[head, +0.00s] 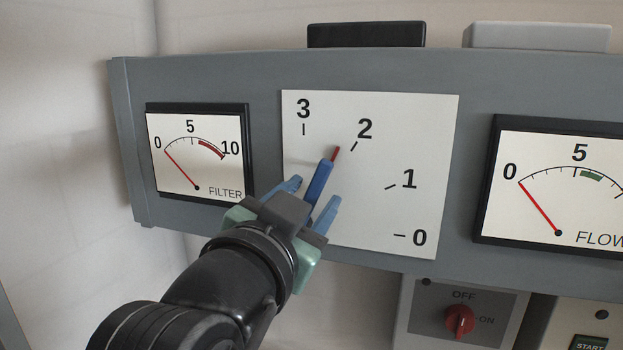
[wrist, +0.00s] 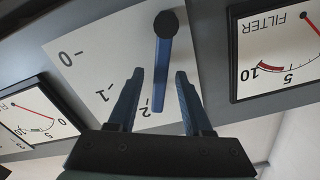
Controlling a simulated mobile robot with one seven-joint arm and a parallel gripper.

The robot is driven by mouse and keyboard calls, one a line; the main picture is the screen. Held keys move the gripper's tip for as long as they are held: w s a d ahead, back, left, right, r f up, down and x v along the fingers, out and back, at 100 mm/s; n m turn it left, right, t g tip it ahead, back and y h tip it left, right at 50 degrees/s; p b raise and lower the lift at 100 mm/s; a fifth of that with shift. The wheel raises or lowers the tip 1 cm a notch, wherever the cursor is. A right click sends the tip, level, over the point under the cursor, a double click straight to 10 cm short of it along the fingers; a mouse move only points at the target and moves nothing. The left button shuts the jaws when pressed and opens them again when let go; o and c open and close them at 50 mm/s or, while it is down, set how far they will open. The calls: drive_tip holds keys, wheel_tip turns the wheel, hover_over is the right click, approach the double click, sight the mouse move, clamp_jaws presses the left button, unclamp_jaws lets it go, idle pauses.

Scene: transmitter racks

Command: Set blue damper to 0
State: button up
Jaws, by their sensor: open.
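The blue damper is a blue lever (head: 319,183) with a red pointer tip, mounted on a white scale plate (head: 425,130) marked 3, 2, 1 and 0. Its tip points close to the 2 mark, slightly to the 3 side. In the wrist view the lever (wrist: 162,75) runs from a dark round hub (wrist: 166,24) toward the 2. My gripper (head: 316,191) is open, with one blue finger on each side of the lever. In the wrist view gaps show between the lever and both fingers. In the head view my gripper hides the hub.
A FILTER gauge (head: 190,160) is left of the plate and a FLOW gauge (head: 560,190) is right; both needles are near 0. Below is a red OFF/ON knob (head: 459,319) and a START button (head: 589,344). The plate's right side is clear.

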drive_tip(key=shift+w+d, duration=0.2)
drive_tip(key=shift+w, duration=0.3)
clamp_jaws()
idle(1.2)
